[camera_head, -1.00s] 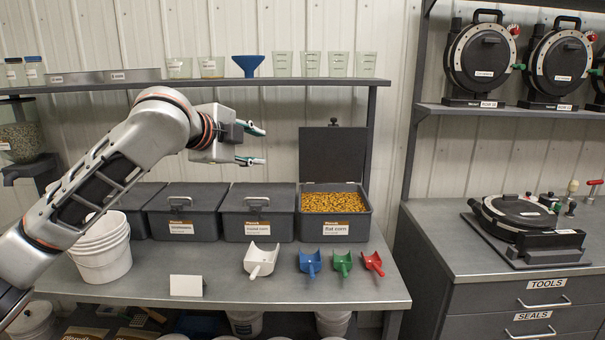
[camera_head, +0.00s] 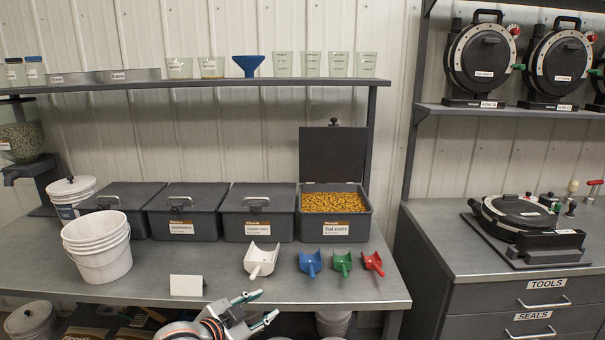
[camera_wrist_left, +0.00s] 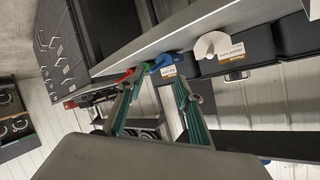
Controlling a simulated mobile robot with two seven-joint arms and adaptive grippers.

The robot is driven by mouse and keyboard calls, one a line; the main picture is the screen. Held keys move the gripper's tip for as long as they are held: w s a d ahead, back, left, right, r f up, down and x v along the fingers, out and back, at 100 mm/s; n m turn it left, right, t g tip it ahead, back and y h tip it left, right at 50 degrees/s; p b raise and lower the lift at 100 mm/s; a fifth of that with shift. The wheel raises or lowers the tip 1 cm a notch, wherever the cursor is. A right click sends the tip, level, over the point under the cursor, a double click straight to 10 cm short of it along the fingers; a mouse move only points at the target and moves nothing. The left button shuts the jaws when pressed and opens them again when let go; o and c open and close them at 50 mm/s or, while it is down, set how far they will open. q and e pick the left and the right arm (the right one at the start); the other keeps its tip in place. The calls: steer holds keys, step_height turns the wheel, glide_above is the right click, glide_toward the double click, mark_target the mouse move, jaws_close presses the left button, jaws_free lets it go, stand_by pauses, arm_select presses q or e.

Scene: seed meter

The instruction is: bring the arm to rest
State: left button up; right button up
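My left gripper (camera_head: 258,308) is low at the bottom of the head view, in front of the bench's front edge. Its two fingers are spread apart with nothing between them. In the left wrist view the open fingers (camera_wrist_left: 155,100) also show apart, below the bench edge, with the scoops beyond them. Most of my left arm is out of the head view, below its lower edge. My right gripper does not show in either view.
The bench (camera_head: 225,292) holds a white scoop (camera_head: 261,260), blue, green and red scoops, stacked white buckets (camera_head: 98,248), a blank card (camera_head: 186,285) and lidded grey bins. The open flat corn bin (camera_head: 335,230) stands at right. A drawer cabinet (camera_head: 530,300) is further right.

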arm_select(q)
steer(key=s+a+f+n+y, duration=0.1)
steer(key=s+a+f, duration=0.3)
steer(key=s+f, duration=0.4)
steer(key=s+a+f+n+g+y, duration=0.1)
steer(key=s+a+f+n, duration=0.3)
steer(key=s+f, duration=0.5)
steer(key=s+a+f+n+y, duration=0.2)
steer(key=s+a+f, duration=0.2)
steer(key=s+f, duration=0.4)
steer(key=s, duration=0.6)
steer(key=shift+s+f+n, duration=0.15)
steer(key=shift+f+n, duration=0.15)
